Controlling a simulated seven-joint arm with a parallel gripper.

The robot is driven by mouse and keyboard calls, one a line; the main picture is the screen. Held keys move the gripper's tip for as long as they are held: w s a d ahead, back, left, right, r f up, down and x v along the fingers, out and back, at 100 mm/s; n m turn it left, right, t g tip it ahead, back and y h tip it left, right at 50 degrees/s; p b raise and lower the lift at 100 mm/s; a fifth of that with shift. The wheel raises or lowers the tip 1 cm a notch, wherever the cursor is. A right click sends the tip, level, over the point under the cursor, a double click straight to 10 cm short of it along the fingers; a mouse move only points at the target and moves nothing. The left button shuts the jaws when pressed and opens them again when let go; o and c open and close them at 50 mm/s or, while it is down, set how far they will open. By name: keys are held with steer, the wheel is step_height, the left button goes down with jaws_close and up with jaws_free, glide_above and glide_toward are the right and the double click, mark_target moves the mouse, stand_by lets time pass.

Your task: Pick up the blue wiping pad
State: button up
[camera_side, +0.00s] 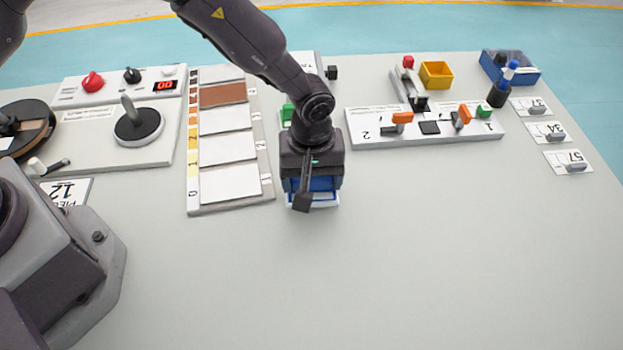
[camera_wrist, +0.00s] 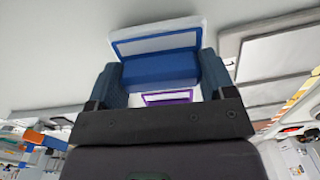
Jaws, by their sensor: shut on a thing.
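The blue wiping pad (camera_side: 322,184) is a blue block, mostly hidden behind my gripper (camera_side: 304,200) in the side view. A white edge shows under and beside it. In the wrist view the blue pad (camera_wrist: 160,68) lies between the two fingers of my gripper (camera_wrist: 161,80), which are shut on its sides. A white, blue-framed face (camera_wrist: 157,42) shows beyond the pad, and a small purple-framed label (camera_wrist: 167,97) shows nearer the palm. I cannot tell whether the pad touches the table.
A board with shade patches (camera_side: 230,182) lies close to the left of my gripper. A white switch panel (camera_side: 425,138) stands to the right, with a yellow bin (camera_side: 436,74) and a blue tray (camera_side: 525,74) behind. The front right of the table (camera_side: 430,260) is clear.

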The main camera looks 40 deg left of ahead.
steer(key=s+a+r, duration=0.6)
steer(key=s+r, duration=0.6)
steer(key=shift+a, duration=0.4)
steer(key=shift+s, duration=0.1)
